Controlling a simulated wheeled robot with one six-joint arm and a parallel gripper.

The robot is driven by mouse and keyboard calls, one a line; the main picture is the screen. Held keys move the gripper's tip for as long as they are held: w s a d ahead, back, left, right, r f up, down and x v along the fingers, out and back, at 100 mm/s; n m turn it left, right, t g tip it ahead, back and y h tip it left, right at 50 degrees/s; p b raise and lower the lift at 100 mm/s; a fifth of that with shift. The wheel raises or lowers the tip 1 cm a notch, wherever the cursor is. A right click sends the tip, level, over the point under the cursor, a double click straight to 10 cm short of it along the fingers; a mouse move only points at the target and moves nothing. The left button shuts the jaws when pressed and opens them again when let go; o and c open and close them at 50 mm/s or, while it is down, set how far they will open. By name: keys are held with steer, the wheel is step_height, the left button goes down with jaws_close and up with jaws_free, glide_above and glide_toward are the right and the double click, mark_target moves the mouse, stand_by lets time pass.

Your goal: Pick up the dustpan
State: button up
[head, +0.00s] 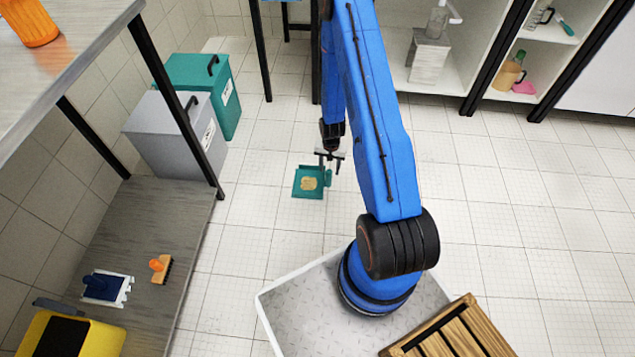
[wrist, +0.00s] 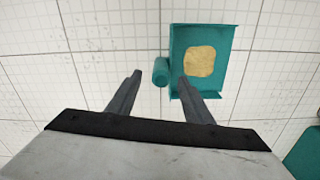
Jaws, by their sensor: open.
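The teal dustpan (head: 308,187) lies on the white tiled floor in the head view, with a tan patch of material (head: 309,184) in its pan. In the wrist view the dustpan (wrist: 225,72) is at the upper right, and its short rounded handle (wrist: 160,72) sticks out to the left. My gripper (head: 331,170) is open and empty above the floor, close to the dustpan. In the wrist view my gripper (wrist: 160,84) has its two fingers apart, with the handle between their tips in the picture. I cannot tell how high the fingertips are above the handle.
A grey bin (head: 165,140) and a teal bin (head: 225,100) stand left of the dustpan. A low shelf (head: 150,235) holds a brush and other items. A wooden crate (head: 455,335) is near my base. Open floor lies to the right.

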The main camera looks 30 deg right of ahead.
mark_target(329, 171)
steer(key=shift+a+f, duration=0.1)
steer(key=shift+f, duration=1.85)
steer(key=shift+c, duration=0.3)
jaws_close()
